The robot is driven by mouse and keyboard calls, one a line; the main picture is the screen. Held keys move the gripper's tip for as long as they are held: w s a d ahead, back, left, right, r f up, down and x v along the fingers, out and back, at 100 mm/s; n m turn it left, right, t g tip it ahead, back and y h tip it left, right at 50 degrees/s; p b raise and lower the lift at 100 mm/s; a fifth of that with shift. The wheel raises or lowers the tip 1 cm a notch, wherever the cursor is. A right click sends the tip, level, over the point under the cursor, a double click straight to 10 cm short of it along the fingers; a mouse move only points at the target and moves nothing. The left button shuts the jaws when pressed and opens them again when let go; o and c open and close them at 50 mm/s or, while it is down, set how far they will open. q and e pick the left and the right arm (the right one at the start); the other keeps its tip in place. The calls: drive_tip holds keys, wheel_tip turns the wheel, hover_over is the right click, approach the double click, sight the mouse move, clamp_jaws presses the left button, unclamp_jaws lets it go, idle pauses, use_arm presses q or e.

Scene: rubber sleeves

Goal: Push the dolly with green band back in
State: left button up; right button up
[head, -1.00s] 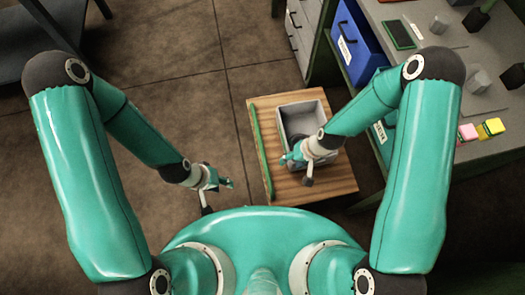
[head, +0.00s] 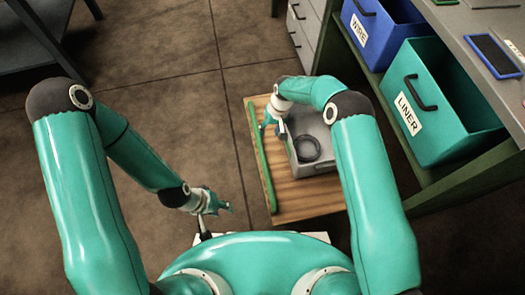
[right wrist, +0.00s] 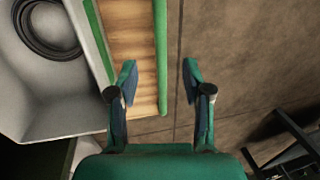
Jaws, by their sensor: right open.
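The dolly (head: 286,200) is a wooden board on the floor, with a long green bar (head: 262,165) along its left edge. In the right wrist view the bar (right wrist: 161,50) runs between my right gripper's fingertips in the picture; whether it lies between or beneath them I cannot tell. My right gripper (right wrist: 158,72) is open and empty, over the dolly's left side in the head view (head: 272,130). My left gripper (head: 218,207) hangs left of the dolly, apart from it; its jaws are unclear.
A grey bin (head: 318,164) on the dolly holds a black ring (head: 308,148). A bench at right has a blue WIRE bin (head: 384,28) and a teal LINER bin (head: 421,120) below its top. Drawers (head: 306,30) stand behind.

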sight(262, 150)
drive_tip(key=a+f+b, duration=0.1)
drive_tip(key=f, duration=0.3)
drive_tip(key=f+b, duration=0.2)
drive_tip(key=f, duration=0.3)
drive_tip(key=a+f+b, duration=0.1)
drive_tip(key=f, duration=0.4)
drive_tip(key=shift+s+a+f, duration=0.1)
drive_tip(key=shift+s+a, duration=0.2)
drive_tip(key=shift+a, duration=0.05)
clamp_jaws()
